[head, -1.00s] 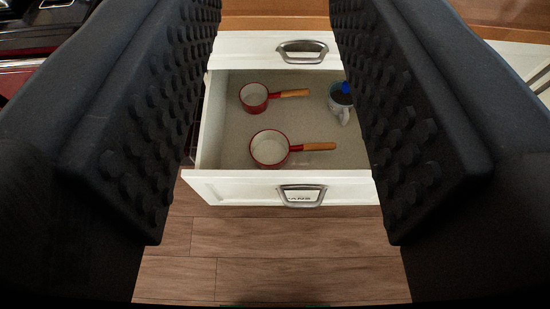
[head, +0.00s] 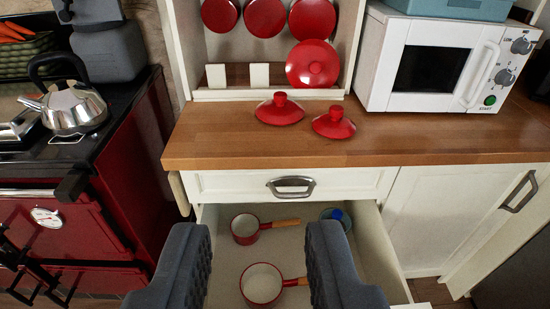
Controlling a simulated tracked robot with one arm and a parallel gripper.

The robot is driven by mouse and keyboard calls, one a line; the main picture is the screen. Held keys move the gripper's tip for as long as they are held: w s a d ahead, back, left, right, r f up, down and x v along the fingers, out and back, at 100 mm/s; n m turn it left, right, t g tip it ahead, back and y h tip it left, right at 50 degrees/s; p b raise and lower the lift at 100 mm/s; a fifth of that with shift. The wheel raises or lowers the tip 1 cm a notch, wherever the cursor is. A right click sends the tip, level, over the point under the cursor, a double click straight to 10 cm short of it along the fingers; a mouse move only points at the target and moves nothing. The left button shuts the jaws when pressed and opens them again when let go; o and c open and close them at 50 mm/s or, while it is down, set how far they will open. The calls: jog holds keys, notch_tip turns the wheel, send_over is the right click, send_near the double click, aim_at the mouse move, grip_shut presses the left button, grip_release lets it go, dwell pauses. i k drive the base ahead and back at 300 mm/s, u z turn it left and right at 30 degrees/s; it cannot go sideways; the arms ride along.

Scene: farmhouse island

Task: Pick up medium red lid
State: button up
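Three red lids with round knobs are at the back of the wooden counter. The largest lid (head: 312,65) leans upright against the shelf unit. A middle-sized lid (head: 279,110) lies flat on the counter to its lower left. A slightly smaller lid (head: 334,124) lies flat to the right of that one. My gripper (head: 258,235) is open and empty, its two dark padded fingers wide apart. It shows low in the view, over the open drawer, below and nearer than the lids.
The open drawer (head: 372,250) holds two red pans (head: 245,228) (head: 262,284) and a cup with something blue (head: 336,217). A white microwave (head: 440,62) stands right; a kettle (head: 70,105) sits on the left stove. Round red items (head: 265,17) hang above. The counter front (head: 330,152) is clear.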

aim_at(280, 111)
jog(key=k, duration=0.65)
jog(key=u, duration=0.35)
jog(key=i, duration=2.1)
jog(key=z, duration=0.7)
